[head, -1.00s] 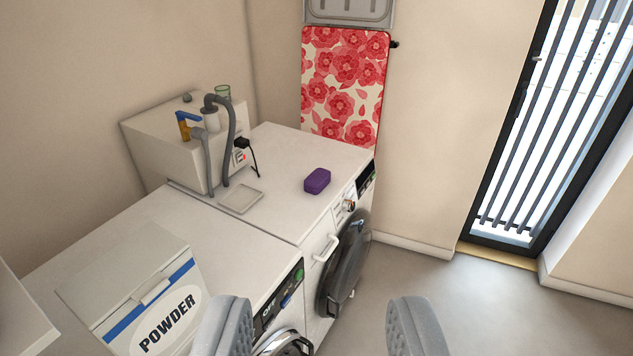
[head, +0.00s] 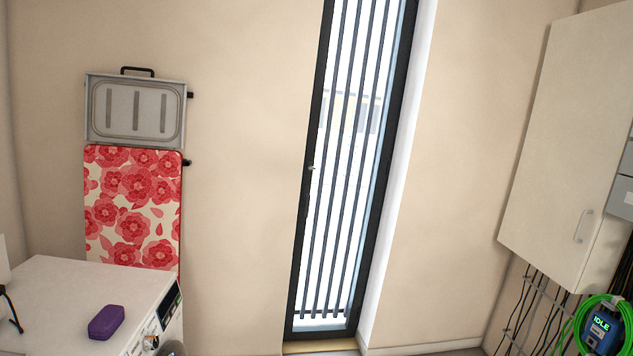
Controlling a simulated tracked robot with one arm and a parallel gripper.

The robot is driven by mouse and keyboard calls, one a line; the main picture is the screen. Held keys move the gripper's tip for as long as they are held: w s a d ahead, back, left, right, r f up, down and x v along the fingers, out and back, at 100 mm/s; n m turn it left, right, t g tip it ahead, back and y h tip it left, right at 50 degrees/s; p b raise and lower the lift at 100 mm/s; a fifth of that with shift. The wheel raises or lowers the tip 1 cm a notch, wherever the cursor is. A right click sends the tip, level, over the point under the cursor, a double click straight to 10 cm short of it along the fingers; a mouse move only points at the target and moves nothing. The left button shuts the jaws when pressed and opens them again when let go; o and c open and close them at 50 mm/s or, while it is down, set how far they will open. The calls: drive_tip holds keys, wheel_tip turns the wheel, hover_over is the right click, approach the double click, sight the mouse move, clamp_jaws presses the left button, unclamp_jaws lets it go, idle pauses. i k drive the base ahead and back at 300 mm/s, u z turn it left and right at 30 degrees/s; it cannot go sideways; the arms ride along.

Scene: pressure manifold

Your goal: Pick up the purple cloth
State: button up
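The purple cloth (head: 107,322) is a small folded block with rounded edges. It lies on the white top of the far washing machine (head: 62,290), at the lower left of the head view, near the machine's front edge. Nothing touches it. My gripper is out of the picture now, so its fingers and their opening do not show.
A flowered ironing board (head: 132,205) and a grey metal panel (head: 136,112) hang on the back wall. A tall barred window (head: 345,170) is in the middle. At the right are a white wall cabinet (head: 560,160), hanging cables and a green-cabled unit (head: 603,328) reading IDLE.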

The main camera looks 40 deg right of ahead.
sight(108, 320)
drive_tip(key=u, duration=0.1)
drive_tip(key=k, duration=0.45)
drive_tip(key=z, duration=0.85)
drive_tip(key=i, duration=2.45)
drive_tip(key=u, duration=1)
drive_tip(key=i, duration=0.7)
drive_tip(key=u, duration=0.45)
drive_tip(key=k, duration=0.9)
